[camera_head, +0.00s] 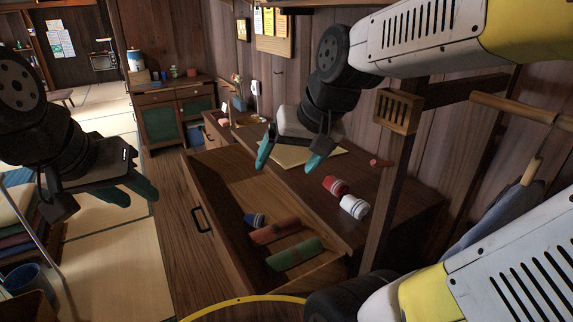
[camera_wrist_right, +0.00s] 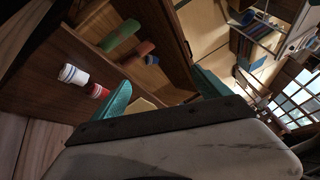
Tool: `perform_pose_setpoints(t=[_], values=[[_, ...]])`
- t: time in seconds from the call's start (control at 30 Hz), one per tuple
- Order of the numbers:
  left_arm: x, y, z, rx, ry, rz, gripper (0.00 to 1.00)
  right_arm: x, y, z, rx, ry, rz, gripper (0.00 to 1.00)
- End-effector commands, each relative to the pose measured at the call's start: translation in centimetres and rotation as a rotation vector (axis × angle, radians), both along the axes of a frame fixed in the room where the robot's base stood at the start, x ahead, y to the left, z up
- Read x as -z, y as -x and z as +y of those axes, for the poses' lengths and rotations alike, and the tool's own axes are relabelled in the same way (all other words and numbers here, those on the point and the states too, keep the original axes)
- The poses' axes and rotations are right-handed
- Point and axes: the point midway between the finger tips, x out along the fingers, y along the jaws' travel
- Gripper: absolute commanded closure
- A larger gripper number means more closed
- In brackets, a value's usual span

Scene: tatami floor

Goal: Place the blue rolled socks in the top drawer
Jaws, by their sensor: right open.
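The blue rolled socks (camera_head: 255,219) lie inside the open top drawer (camera_head: 222,232), at the left end of a row of rolls. They also show in the right wrist view (camera_wrist_right: 152,59). My right gripper (camera_head: 291,156) is open and empty, above the drawer's far part and the dresser top, apart from the socks. Its teal fingers also show in the right wrist view (camera_wrist_right: 160,90). My left gripper (camera_head: 134,192) hangs at the left over the floor, away from the drawer. Its fingers overlap in view, and nothing shows in them.
An orange-red roll (camera_head: 276,231) and a green roll (camera_head: 293,253) lie beside the blue socks in the drawer. A red roll (camera_head: 335,185) and a white roll (camera_head: 353,206) lie on the dresser top (camera_head: 400,210). A wooden post (camera_head: 385,200) stands to the right.

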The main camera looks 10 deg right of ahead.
Motion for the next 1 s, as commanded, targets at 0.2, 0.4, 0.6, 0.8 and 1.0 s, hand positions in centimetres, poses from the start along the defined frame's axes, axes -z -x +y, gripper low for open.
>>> perform_pose_setpoints(t=[0.2,0.4,0.6,0.8,1.0], values=[[0.0,0.0,0.0,0.000,0.000,0.000,0.64,-0.7,4.5,-0.7,-0.056,0.070,-0.067,0.13],[0.0,0.0,0.0,0.000,0.000,0.000,0.64,-0.6,5.4,-0.8,-0.068,0.087,-0.077,0.13],[0.0,0.0,0.0,0.000,0.000,0.000,0.64,-0.6,5.3,-0.8,-0.068,0.086,-0.077,0.13],[0.0,0.0,0.0,0.000,0.000,0.000,0.64,-0.7,5.3,-0.8,-0.067,0.085,-0.076,0.13],[0.0,0.0,0.0,0.000,0.000,0.000,0.64,-0.7,5.3,-0.8,-0.067,0.085,-0.076,0.13]])
